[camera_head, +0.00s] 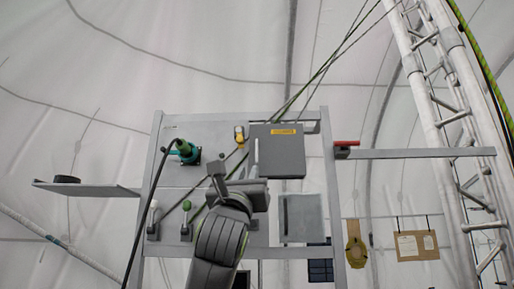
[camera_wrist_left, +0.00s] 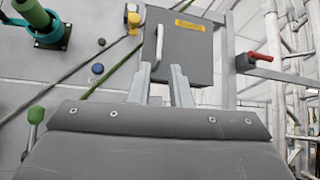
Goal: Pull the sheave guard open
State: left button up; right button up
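The sheave guard appears to be the dark grey box-like cover (camera_head: 284,152) with a yellow label at the upper middle of the panel. It looks shut, with ropes passing behind it. A pale upright handle (camera_head: 256,151) is at its left side. In the left wrist view the cover (camera_wrist_left: 193,52) and its handle (camera_wrist_left: 159,45) are straight ahead. My left gripper (camera_wrist_left: 160,72) is open, its two fingertips apart just below and in front of the handle. I see no contact. In the head view my left gripper (camera_head: 234,172) is below left of the cover. My right gripper is out of view.
A teal and green fitting (camera_head: 185,150) and a yellow part (camera_head: 239,134) are left of the cover. A red handle (camera_head: 347,143) sits on a side bar at right. A lighter grey box (camera_head: 300,217) is below.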

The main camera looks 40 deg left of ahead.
aim_at(257, 153)
pick_arm(q)
jog(key=p+x, duration=0.4)
jog(key=x, duration=0.7)
jog(key=shift+w+r+p, duration=0.15)
jog(key=shift+r+p, duration=0.05)
jog(key=shift+p, duration=0.15)
jog(key=shift+w+a+r, duration=0.3)
jog(key=shift+w+a, duration=0.05)
jog(key=shift+w, duration=0.1)
grip_shut()
